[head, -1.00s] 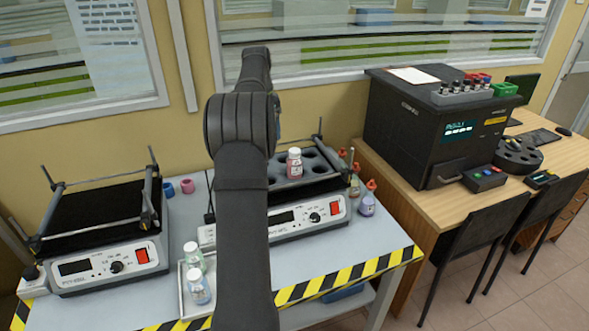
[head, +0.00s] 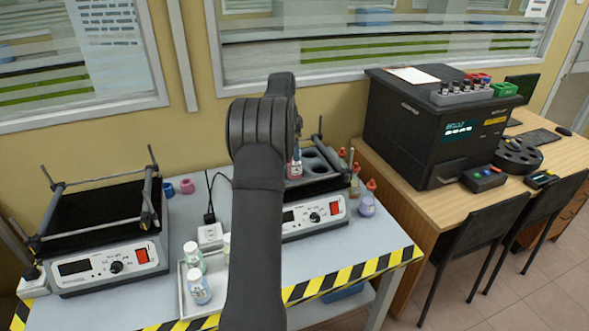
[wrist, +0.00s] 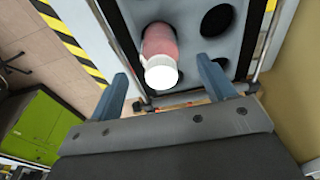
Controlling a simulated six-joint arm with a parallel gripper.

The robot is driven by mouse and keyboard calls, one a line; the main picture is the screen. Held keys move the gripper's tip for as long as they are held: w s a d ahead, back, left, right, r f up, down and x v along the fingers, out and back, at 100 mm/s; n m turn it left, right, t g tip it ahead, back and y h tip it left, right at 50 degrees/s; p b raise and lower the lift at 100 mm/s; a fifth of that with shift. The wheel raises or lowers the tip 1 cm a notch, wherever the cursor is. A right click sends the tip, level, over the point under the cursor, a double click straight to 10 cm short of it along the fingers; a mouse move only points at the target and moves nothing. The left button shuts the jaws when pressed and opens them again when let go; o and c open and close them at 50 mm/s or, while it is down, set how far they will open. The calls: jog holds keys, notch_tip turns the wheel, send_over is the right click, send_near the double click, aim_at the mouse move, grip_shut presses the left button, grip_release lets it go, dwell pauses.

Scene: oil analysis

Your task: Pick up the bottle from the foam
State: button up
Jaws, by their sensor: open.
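My gripper (wrist: 166,83) is open and empty. I cannot tell the remaining distance. In the head view my arm hides the gripper.
A white tray (head: 184,304) with bottles stands at the front of the table. A second shaker (head: 110,262) is at the left. Small red-capped bottles (head: 367,204) stand right of the foam's shaker. Metal rails (wrist: 266,40) run along the foam's sides.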

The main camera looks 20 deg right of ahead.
jog(key=shift+d+f, duration=0.25)
jog(key=shift+f, duration=0.65)
jog(key=shift+d+f, duration=0.2)
jog(key=shift+f, duration=0.65)
jog(key=shift+d+f, duration=0.25)
jog(key=shift+f, duration=0.65)
jog(key=c, duration=1.2)
jog(key=shift+o, duration=0.2)
jog(key=shift+r, duration=0.1)
